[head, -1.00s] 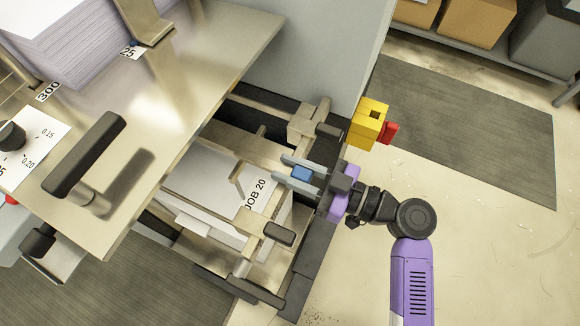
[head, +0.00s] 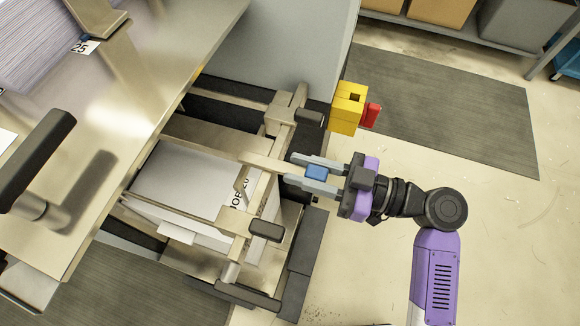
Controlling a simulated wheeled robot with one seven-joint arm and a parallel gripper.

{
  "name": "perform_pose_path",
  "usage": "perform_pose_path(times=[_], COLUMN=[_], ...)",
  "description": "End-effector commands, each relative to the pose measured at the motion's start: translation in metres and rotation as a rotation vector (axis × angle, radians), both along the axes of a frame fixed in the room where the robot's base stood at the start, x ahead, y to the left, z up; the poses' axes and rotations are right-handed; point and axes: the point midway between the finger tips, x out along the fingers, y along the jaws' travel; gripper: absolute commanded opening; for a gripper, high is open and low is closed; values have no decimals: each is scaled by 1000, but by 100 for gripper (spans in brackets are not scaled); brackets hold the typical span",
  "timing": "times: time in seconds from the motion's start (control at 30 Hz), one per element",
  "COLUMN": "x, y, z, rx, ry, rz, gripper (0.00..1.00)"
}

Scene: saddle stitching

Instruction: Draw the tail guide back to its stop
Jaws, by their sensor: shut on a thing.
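The tail guide (head: 262,163) is a steel bar running over the paper stack and out past the frame's right cross rail. A small upright plate (head: 242,184) stands at the stack's right side, close to the cross rail. A blue grip block (head: 316,172) is at the guide's outer end. My gripper (head: 293,168) is shut on this block, with one grey finger on each side. It is right of the cross rail. The paper stack (head: 185,180) lies in the feeder bay, and its JOB 20 label is partly covered. The contact between plate and stack is unclear.
A black-tipped clamp (head: 309,117) is above my gripper and another black knob (head: 266,229) is below it. A yellow block with a red button (head: 349,108) stands just above my wrist. A steel table (head: 130,140) overhangs at left.

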Motion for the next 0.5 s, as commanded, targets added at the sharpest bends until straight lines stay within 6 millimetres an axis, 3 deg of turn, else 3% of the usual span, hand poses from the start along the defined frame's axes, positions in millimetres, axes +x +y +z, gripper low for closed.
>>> perform_pose_path(times=[0.23, 0.27, 0.3, 0.37, 0.5], x=[-1, -1, -1, -1, -1], y=[-4, -4, -4, -4, -3], z=[-1, -1, -1, -1, -1], rx=[-2, -2, -2, -2, -2], ry=[2, 2, 2, 2, 2], rz=[-4, -4, -4, -3, -3], gripper=[0, 33, 41, 49, 49])
